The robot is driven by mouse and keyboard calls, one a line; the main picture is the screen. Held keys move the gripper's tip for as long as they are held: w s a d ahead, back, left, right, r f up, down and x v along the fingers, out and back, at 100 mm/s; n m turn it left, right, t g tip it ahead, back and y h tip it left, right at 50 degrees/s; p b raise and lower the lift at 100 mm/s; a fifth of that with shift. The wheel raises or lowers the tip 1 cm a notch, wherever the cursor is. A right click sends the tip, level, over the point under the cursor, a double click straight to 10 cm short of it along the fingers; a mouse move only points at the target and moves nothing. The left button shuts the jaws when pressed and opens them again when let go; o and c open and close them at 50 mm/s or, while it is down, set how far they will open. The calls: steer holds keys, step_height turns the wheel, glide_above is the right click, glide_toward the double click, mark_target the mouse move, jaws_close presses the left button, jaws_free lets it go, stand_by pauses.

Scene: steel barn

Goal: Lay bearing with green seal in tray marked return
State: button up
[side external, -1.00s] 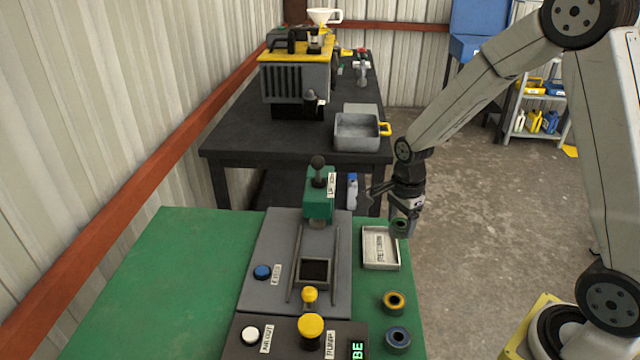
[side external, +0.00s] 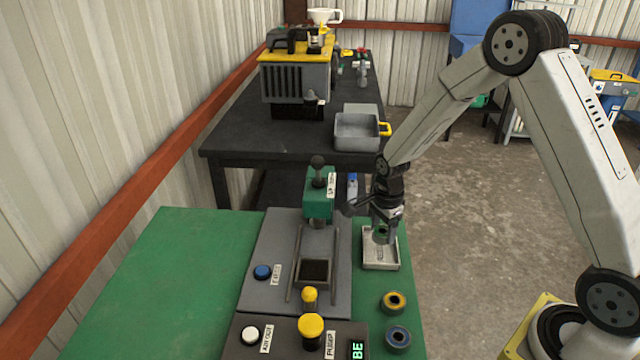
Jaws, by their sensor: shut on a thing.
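My gripper (side external: 383,228) is shut on the bearing with the green seal (side external: 380,236). It holds the bearing over the white return tray (side external: 381,264), at the tray's far half. The fingers partly hide the bearing, and I cannot tell whether the bearing touches the tray floor. The tray lies on the green bench top, and its printed label is partly covered by the gripper and bearing.
A grey press plate with a green press head (side external: 319,195) stands left of the tray. A dark table (side external: 240,130) is behind.

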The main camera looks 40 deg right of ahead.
mark_target(382, 230)
steer(key=shift+w+f, duration=0.1)
steer(key=shift+f, duration=1.55)
steer(key=shift+f, duration=0.15)
steer(key=o, duration=1.3)
steer(key=shift+r, duration=0.2)
steer(key=shift+r, duration=6)
